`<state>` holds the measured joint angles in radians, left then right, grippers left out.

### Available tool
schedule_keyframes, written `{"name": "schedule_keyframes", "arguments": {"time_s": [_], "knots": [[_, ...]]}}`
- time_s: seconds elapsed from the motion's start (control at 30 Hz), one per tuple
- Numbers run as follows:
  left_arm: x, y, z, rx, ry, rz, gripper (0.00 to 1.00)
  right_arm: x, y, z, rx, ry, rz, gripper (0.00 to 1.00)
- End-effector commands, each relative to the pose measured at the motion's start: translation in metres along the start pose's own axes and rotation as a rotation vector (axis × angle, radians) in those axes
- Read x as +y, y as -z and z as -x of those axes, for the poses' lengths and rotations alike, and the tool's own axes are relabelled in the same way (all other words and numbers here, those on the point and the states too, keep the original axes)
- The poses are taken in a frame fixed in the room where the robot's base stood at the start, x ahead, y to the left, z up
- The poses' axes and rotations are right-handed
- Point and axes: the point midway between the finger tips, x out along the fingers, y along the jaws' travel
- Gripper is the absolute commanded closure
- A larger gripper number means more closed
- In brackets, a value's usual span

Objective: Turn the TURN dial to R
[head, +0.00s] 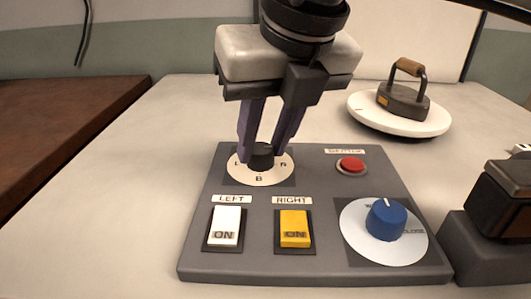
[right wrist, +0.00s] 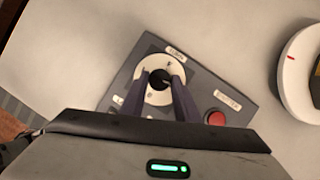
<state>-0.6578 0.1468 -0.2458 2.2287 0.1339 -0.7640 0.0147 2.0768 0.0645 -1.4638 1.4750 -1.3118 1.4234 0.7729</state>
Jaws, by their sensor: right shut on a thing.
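The TURN dial is a black knob (head: 261,156) on a white disc (head: 252,178) at the back left of a grey control panel (head: 330,262). Letters L, R and B show on the disc; which one the knob points to is hidden by the fingers. My right gripper (head: 262,150) comes down from above and is shut on the knob, one finger on each side. In the right wrist view the knob (right wrist: 160,77) sits between the fingers of my right gripper (right wrist: 162,88). My left gripper is not in view.
The panel also has a white LEFT switch (head: 226,222), a yellow RIGHT switch (head: 294,226), a red button (head: 351,164) and a blue dial (head: 386,219). An iron (head: 404,98) stands on a round white plate (head: 362,112) behind. A dark device (head: 503,205) stands at the right. The table left of the panel is clear.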

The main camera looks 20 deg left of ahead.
Motion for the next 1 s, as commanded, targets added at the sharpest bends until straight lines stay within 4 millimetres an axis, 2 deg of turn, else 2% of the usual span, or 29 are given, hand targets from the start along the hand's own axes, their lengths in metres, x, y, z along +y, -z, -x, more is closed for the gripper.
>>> {"name": "schedule_keyframes", "arguments": {"time_s": [0.1, 0.4, 0.97, 1.0], "knots": [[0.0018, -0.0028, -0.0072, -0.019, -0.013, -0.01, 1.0, 0.0016, 0.001, -0.0019, -0.004, 0.031, -0.072, 0.94], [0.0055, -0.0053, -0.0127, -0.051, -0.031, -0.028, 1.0, 0.0027, 0.0007, -0.0005, -0.009, 0.078, -0.191, 0.94], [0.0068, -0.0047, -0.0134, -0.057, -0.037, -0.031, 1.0, 0.0029, 0.0001, 0.0006, -0.011, 0.089, -0.222, 0.94], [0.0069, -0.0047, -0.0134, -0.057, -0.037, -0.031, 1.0, 0.0029, 0.0001, 0.0006, -0.011, 0.089, -0.222, 0.7]]}}
